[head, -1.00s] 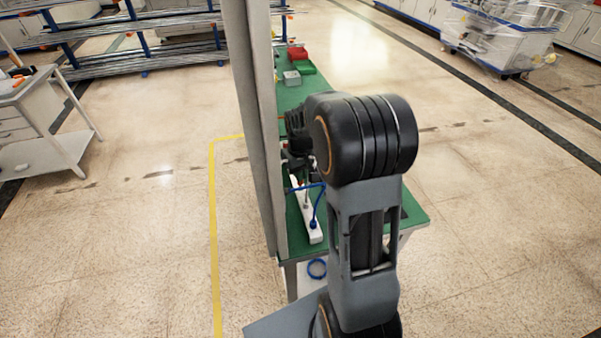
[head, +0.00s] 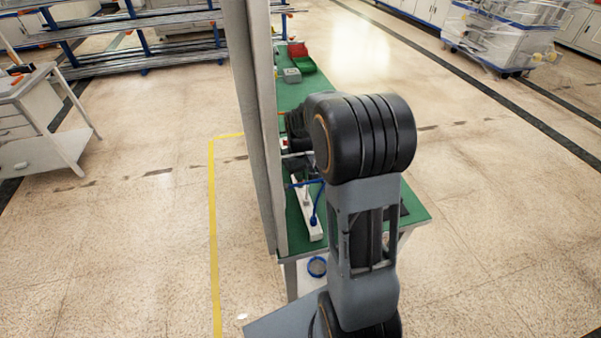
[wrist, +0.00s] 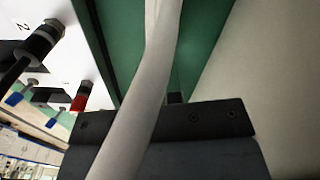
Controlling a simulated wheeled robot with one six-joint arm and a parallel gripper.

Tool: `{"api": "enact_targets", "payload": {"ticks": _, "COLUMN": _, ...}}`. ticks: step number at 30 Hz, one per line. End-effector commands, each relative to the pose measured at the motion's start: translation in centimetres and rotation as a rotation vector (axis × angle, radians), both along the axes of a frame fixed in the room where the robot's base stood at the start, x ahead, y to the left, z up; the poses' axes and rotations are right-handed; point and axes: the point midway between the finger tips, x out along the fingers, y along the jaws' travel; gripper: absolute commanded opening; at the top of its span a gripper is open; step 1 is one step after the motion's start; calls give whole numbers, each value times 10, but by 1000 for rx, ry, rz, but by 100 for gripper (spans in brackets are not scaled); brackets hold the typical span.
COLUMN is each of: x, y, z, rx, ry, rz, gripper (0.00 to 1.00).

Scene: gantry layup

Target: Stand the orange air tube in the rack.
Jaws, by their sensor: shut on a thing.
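No tube that I can tell is orange shows. In the wrist view a pale grey-white tube (wrist: 152,90) runs from top to bottom across the dark body of my gripper (wrist: 165,135). My gripper is shut on this tube; the grip point itself is not clear. In the head view my arm hides most of the gripper, and a short pale length (head: 297,155) shows beside the dark wrist. A white bar (head: 308,212) with a blue tube (head: 314,207) looped at it lies on the green bench top; I cannot tell whether it is the rack.
The wrist view shows a white panel (wrist: 60,22) with dark fittings, one red-ringed.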

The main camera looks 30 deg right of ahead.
Motion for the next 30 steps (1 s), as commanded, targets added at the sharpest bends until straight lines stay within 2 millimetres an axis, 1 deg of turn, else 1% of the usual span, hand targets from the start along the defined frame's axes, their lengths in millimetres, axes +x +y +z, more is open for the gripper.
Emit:
{"api": "enact_targets", "payload": {"ticks": 14, "x": 0, "y": 0, "z": -13, "rx": 0, "ry": 1, "rz": 0, "gripper": 0}}
{"api": "enact_targets", "payload": {"ticks": 15, "x": 0, "y": 0, "z": -11, "rx": 0, "ry": 0, "rz": 0, "gripper": 11}}
{"api": "enact_targets", "payload": {"ticks": 23, "x": 0, "y": 0, "z": -11, "rx": 0, "ry": 0, "rz": 0, "gripper": 36}}
{"api": "enact_targets", "payload": {"ticks": 30, "x": 0, "y": 0, "z": -11, "rx": 0, "ry": 0, "rz": 0, "gripper": 37}}
